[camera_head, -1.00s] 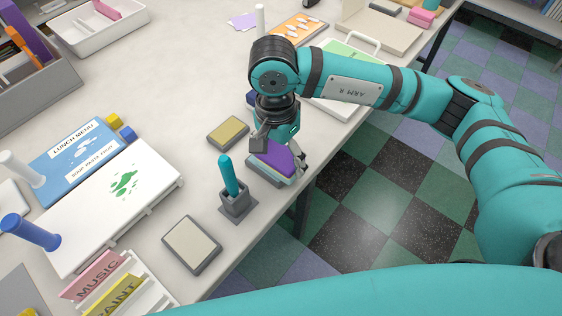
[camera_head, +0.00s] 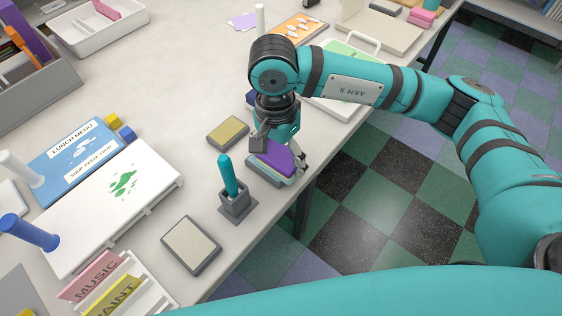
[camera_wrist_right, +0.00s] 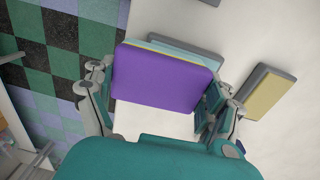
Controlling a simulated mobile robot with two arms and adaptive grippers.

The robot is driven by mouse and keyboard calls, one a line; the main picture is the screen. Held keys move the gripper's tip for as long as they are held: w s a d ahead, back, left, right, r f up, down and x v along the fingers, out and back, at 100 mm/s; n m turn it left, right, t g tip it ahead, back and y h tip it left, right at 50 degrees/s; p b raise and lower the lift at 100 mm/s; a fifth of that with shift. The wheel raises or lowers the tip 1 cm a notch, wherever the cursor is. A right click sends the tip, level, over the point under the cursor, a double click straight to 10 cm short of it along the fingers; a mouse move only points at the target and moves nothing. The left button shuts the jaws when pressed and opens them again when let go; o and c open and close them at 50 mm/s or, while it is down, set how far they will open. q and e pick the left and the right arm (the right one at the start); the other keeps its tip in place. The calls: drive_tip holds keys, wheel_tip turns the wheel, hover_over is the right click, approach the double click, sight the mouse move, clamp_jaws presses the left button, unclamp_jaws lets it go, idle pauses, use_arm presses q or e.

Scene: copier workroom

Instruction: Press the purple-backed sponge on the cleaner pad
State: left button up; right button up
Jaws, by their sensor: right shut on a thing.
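The purple-backed sponge (camera_head: 275,156) is between the fingers of my right gripper (camera_head: 281,151), which is shut on it. The right wrist view shows its flat purple back (camera_wrist_right: 163,78) with a thin yellow edge at the far side. A grey pad with a light blue face (camera_head: 266,177), which looks like the cleaner pad, lies directly under the sponge near the table edge. The sponge covers most of it; its far edge shows in the right wrist view (camera_wrist_right: 185,47). I cannot tell whether sponge and pad touch. My left gripper is not in view.
A grey holder (camera_head: 238,205) with a teal stick stands close to the pad. A yellow-faced pad (camera_head: 228,132) and a cream-faced pad (camera_head: 190,245) lie nearby. A white board with green blots (camera_head: 110,205) is at the left. The table edge drops to the checkered floor at the right.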

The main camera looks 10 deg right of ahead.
drive_tip(key=shift+f+b, duration=0.15)
drive_tip(key=shift+b, duration=0.7)
idle(2.3)
idle(0.4)
drive_tip(key=shift+r+p, duration=1.3)
drive_tip(key=shift+r, duration=2.25)
